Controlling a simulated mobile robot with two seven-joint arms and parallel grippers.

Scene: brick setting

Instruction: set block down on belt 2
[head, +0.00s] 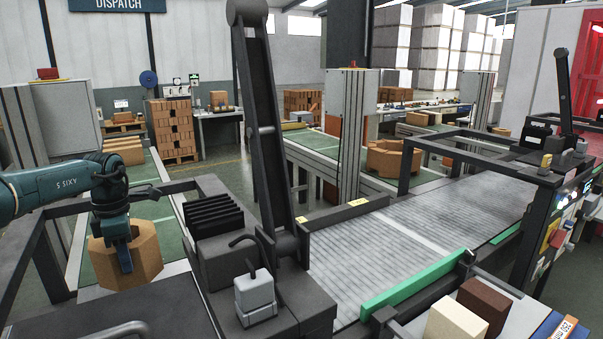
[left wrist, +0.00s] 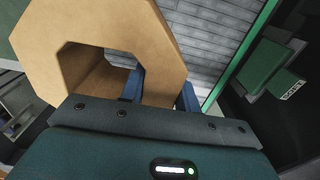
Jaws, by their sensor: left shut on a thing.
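My left gripper (head: 124,268) is at the left of the head view, shut on a tan octagonal block (head: 147,252) with a hole through it. In the left wrist view the block (left wrist: 165,50) fills the upper left, with one blue finger (left wrist: 135,86) by its hole and the other (left wrist: 188,97) outside its wall. The block is over the left conveyor, which has a green belt (head: 146,208); I cannot tell whether they touch. A wide grey slatted conveyor (head: 390,250) runs through the middle. No readable label marks belt 2. My right gripper is not in view.
A similar octagonal block (head: 395,158) sits on a farther line. A dark upright post (head: 262,120) and a black ribbed unit (head: 213,216) stand between the left and middle conveyors. Two bricks (head: 455,325) lie at the front right. The middle conveyor's surface is clear.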

